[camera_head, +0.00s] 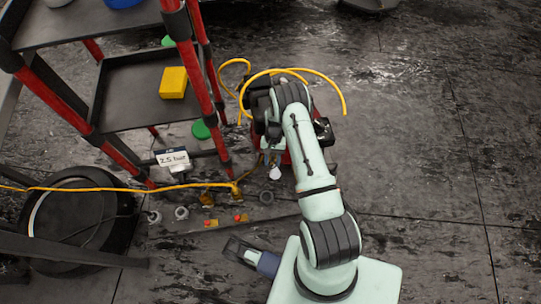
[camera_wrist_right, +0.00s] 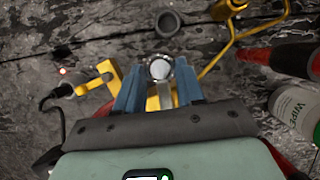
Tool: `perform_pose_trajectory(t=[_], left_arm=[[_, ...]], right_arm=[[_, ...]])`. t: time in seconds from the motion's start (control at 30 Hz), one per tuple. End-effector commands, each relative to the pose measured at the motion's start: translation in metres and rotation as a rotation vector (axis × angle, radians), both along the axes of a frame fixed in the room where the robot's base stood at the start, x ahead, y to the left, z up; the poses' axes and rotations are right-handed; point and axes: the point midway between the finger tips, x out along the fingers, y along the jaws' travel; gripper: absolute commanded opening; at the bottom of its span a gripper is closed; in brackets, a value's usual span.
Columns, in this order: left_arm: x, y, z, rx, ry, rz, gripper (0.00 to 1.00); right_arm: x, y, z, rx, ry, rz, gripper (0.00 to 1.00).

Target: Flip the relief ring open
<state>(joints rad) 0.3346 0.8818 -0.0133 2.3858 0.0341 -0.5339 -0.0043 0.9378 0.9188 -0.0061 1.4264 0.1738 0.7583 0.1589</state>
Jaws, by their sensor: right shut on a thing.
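My right gripper (camera_wrist_right: 158,92) has its two blue fingers closed on the relief ring (camera_wrist_right: 160,68), a small silver ring around a pale round face, with a short stem running down between the fingers. The ring sits at the fingertips; whether it is flipped cannot be told. In the head view my right arm reaches over a red and black machine, and the gripper (camera_head: 273,164) is mostly hidden beneath it. A small white-silver spot shows below the gripper, probably the ring. My left gripper is not in view.
A yellow fitting (camera_wrist_right: 104,76) stands left of the fingers. A grey ring-shaped part (camera_wrist_right: 168,24) lies on the dark floor ahead. A wipes canister (camera_wrist_right: 296,113) stands at right. A red-legged cart (camera_head: 140,98) is at left; yellow hose (camera_head: 322,78) curves around the machine. Floor at right is clear.

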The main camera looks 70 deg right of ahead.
Motion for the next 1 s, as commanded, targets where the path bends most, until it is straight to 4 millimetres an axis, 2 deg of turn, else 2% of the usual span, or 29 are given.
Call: perform_pose_trajectory(t=[0.43,0.47,0.53,0.83,1.0], left_arm=[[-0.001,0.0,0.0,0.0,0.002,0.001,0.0],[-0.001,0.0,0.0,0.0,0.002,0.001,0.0],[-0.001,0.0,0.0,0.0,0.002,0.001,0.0],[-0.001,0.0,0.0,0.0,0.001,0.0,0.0],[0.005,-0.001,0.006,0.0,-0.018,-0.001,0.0]], right_arm=[[-0.001,-0.002,0.0,-0.004,-0.001,0.017,0.0],[-0.001,-0.002,0.0,-0.004,-0.001,0.017,0.41],[-0.001,-0.002,0.0,-0.004,0.0,0.017,0.64],[-0.001,-0.001,0.001,-0.002,-0.001,0.013,0.64],[0.002,-0.008,0.016,-0.006,-0.003,0.013,0.64]])
